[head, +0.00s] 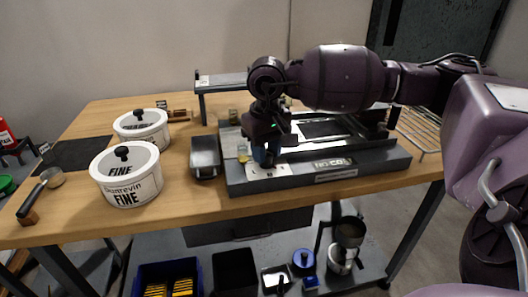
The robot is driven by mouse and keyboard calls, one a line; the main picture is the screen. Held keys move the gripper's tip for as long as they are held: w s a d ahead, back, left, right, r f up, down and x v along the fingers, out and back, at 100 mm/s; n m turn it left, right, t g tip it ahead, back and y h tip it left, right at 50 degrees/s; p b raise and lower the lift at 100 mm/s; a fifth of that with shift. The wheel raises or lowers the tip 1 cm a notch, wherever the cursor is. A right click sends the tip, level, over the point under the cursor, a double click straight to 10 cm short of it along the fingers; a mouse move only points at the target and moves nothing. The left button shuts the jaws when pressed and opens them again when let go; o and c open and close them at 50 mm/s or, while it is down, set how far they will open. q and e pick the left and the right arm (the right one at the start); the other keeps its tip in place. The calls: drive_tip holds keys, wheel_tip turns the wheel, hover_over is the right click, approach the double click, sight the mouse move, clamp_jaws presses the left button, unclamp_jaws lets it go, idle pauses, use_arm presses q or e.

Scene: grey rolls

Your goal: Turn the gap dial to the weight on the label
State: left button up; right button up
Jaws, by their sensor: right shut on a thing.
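The grey machine (385,161) sits on the wooden table, with a pale scale plate (268,171) at its front left corner. My right gripper (265,160) points down over this plate. It is shut on the gap dial, a small bluish knob mostly hidden by the fingers; its setting cannot be read. A white lidded canister (130,187) at the front left has a label reading "Sunrevin FINE". A second white canister (143,138) stands behind it, its label too small to read. My left gripper is not in view.
A grey metal tin (204,172) stands just left of the machine. A scoop (52,177) and a dark mat (85,154) lie at the left. A raised shelf (222,79) stands behind. Bins and jars sit on the lower shelf. Bare tabletop lies between canisters and tin.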

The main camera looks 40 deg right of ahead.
drive_tip(key=shift+f+n, duration=0.1)
drive_tip(key=shift+n, duration=0.9)
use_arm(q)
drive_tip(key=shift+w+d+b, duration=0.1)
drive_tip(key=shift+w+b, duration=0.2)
use_arm(e)
drive_tip(key=shift+n, duration=0.5)
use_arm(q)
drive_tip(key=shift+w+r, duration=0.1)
use_arm(e)
drive_tip(key=o, duration=0.9)
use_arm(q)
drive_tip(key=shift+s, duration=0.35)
